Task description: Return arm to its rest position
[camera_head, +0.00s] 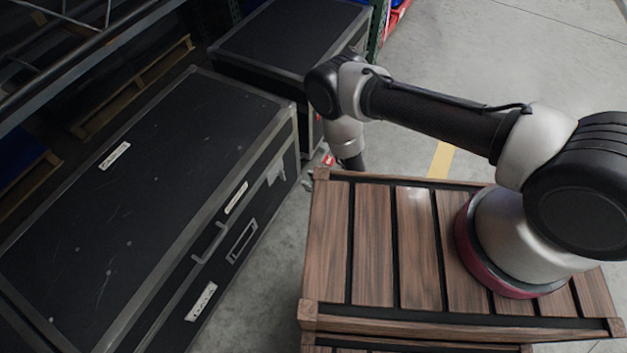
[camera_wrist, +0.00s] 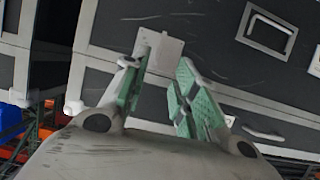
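My arm reaches from its mount at the right of the head view toward the upper middle, then bends down at the wrist. My gripper is mostly hidden in the head view, below the wrist and behind the edge of the wooden slatted top that my arm stands on. In the wrist view my gripper (camera_wrist: 163,68) shows two fingers with green pads, spread apart. Nothing is held between them.
A large black case (camera_head: 130,190) with metal edges stands at the left. Another black case (camera_head: 290,35) stands behind it, close to my wrist. Shelving (camera_head: 70,60) is at the upper left. Grey floor (camera_head: 500,60) with a yellow line is open at the upper right.

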